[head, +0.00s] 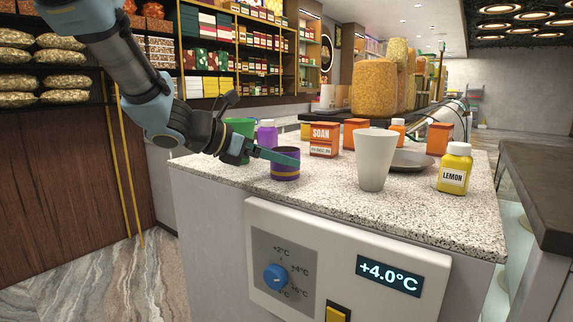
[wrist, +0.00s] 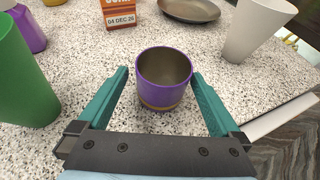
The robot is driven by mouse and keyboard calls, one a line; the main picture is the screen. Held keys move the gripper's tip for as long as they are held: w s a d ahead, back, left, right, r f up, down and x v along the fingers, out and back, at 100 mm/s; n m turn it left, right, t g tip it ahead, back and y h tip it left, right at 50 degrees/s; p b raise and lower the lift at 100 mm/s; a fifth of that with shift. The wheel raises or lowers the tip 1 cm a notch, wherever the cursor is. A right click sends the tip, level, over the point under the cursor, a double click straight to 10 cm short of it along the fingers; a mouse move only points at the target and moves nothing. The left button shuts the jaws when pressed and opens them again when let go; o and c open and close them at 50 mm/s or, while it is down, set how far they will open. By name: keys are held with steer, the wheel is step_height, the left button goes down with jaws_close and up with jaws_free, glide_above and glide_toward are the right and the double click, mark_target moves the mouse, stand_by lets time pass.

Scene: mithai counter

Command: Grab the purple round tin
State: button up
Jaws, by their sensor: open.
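The purple round tin (head: 285,170) stands upright on the speckled counter near its front left part. It is open at the top, with a gold band near its base. In the wrist view the tin (wrist: 165,85) sits between the tips of my gripper (wrist: 160,78), with a finger on each side. My gripper (head: 283,156) is open. In the head view one teal finger crosses in front of the tin's upper part.
A green cup (wrist: 18,75) is left of my gripper and a purple bottle (head: 267,134) is behind. An orange SOAN box (head: 324,140), a white cup (head: 374,160), a grey plate (head: 415,160) and a yellow LEMON bottle (head: 454,168) stand on the counter (head: 330,205).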

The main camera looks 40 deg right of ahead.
steer(key=shift+p+x, duration=1.1)
steer(key=shift+x, duration=1.55)
steer(key=shift+s, duration=0.15)
steer(key=shift+c, duration=0.4)
steer(key=c, duration=1.2)
steer(key=shift+c, duration=0.2)
